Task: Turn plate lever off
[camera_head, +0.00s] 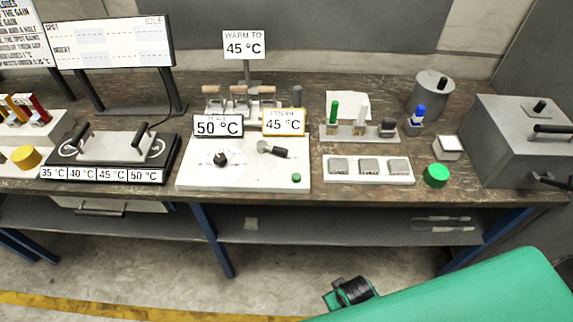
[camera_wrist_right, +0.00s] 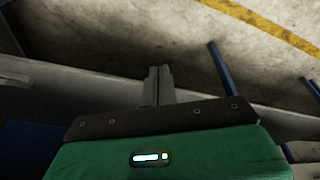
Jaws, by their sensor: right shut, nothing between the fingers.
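The white plate unit (camera_head: 244,182) stands at the middle of the bench's front edge in the head view. On its right half is a small lever (camera_head: 274,151) with a grey pivot and a black grip pointing right and slightly down. A black knob (camera_head: 221,159) sits on its left half, and a green button (camera_head: 296,178) near its front right corner. My right gripper (camera_wrist_right: 158,84) shows in the right wrist view, its fingers together and empty, away from the lever. My left gripper is in neither view.
Signs above the unit read 50 °C (camera_head: 218,126) and PROBE 45 °C (camera_head: 284,122). A white block with grey squares (camera_head: 367,180) and a green cap (camera_head: 436,176) lie to the right. A black-based heater (camera_head: 168,160) stands left. The floor before the bench is clear.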

